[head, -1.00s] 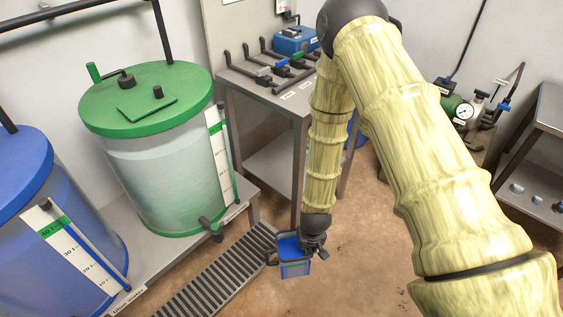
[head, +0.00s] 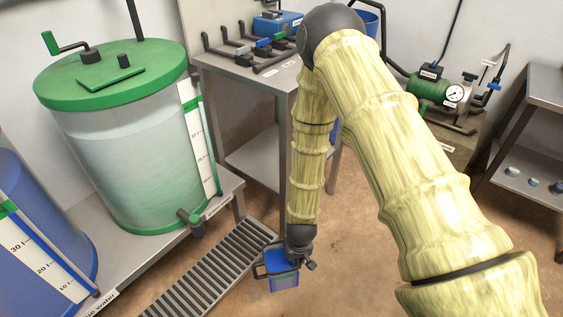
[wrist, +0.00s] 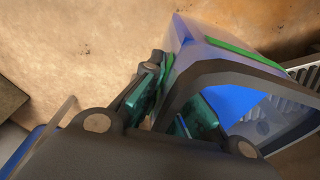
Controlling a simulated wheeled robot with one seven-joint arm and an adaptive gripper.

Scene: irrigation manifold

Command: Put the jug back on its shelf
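The jug (head: 285,281) is a small squarish blue container with a dark rim and a green band. It hangs from my gripper (head: 299,257) above the floor, beside the drain grate. In the wrist view my gripper's teal finger pads (wrist: 178,105) close on the jug's rim and wall (wrist: 228,72); its open mouth shows a blue inside. I cannot tell whether it holds liquid. A steel bench's lower shelf (head: 253,158) and a rack shelf at the right (head: 520,188) are in view; which one is the jug's is not shown.
A green-lidded tank (head: 135,150) and a blue tank (head: 30,235) stand on a low steel stand at left. The drain grate (head: 215,268) runs along the floor. A green pump with a gauge (head: 435,92) is at the back right. Brown floor (head: 365,230) beyond my arm looks clear.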

